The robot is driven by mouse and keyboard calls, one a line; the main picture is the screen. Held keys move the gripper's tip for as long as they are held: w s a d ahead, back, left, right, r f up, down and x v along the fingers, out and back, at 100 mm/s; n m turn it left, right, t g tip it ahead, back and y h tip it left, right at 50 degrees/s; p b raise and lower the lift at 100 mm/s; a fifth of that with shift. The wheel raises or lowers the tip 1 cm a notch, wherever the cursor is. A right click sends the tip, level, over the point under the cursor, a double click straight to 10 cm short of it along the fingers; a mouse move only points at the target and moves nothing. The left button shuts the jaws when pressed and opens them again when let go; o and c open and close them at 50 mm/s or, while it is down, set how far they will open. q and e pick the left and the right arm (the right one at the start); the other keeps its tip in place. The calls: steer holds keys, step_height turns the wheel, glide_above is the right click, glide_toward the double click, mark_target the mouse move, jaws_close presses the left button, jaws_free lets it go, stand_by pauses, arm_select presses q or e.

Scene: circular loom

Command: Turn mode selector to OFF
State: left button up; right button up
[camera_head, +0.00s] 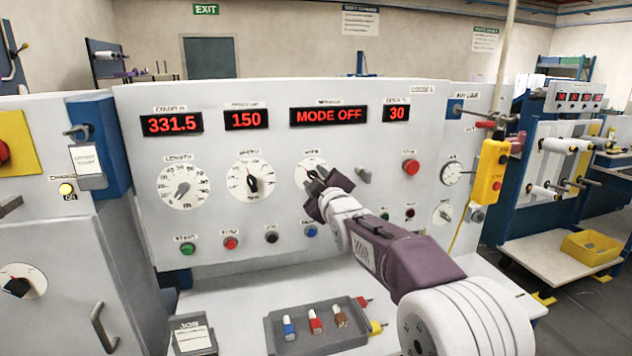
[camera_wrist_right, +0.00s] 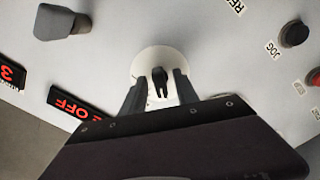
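The mode selector is a round white dial (camera_head: 304,169) with a dark knob, on the grey panel below the red display (camera_head: 328,116), which reads "MODE OFF". My right gripper (camera_head: 317,183) is in front of the dial and hides much of it and its knob. In the right wrist view, the dark knob (camera_wrist_right: 159,82) stands between the two fingers of my right gripper (camera_wrist_right: 158,76). The fingers are apart, with a gap showing on each side of the knob. My left gripper is not in view.
The length dial (camera_head: 183,184) and another dial (camera_head: 251,182) are to the left. A red button (camera_head: 411,166) is to the right, and several buttons line the panel below. A grey tray (camera_head: 300,334) with small coloured items lies on the shelf. A yellow pendant (camera_head: 487,172) hangs at right.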

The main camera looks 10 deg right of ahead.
steer(key=s+b, duration=0.4)
steer(key=s, duration=0.3)
steer(key=shift+d, duration=0.15)
